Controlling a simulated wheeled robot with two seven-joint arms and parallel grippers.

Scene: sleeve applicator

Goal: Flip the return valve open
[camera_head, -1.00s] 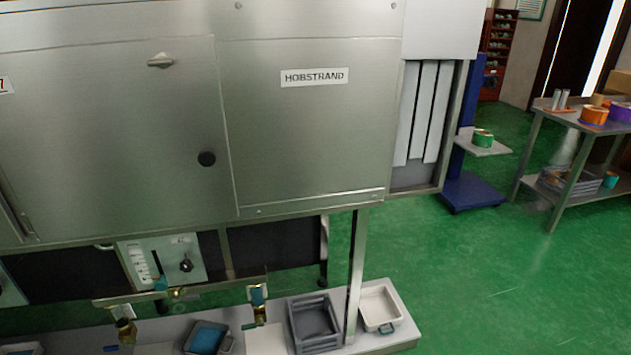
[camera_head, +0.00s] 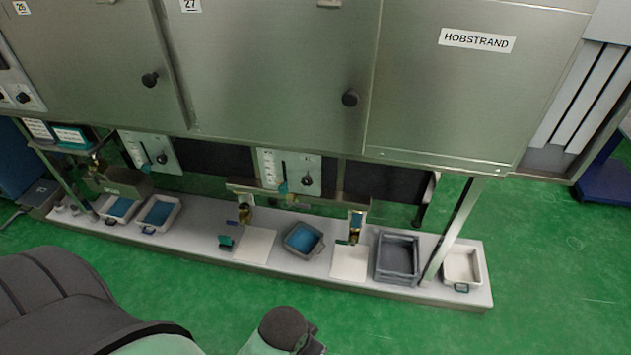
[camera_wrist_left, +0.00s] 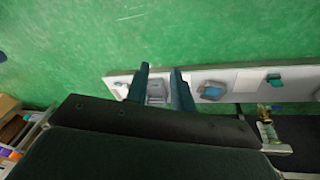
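Two brass valves hang below the steel machine in the head view. One (camera_head: 246,213) has a blue lever pointing left; the other (camera_head: 355,226), to its right, has a blue handle standing upright along it. I cannot tell which is the return valve. In the left wrist view a brass valve (camera_wrist_left: 264,116) shows at the right, away from the fingers. My left gripper (camera_wrist_left: 160,82) is open, its two dark fingers apart with nothing held. They appear in front of the low white ledge. My right gripper is not in view.
The low white ledge (camera_head: 480,288) under the machine (camera_head: 450,110) carries blue-filled trays (camera_head: 303,239), a grey crate (camera_head: 397,257) and a white tray (camera_head: 461,265). A steel post (camera_head: 452,230) stands near its right end.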

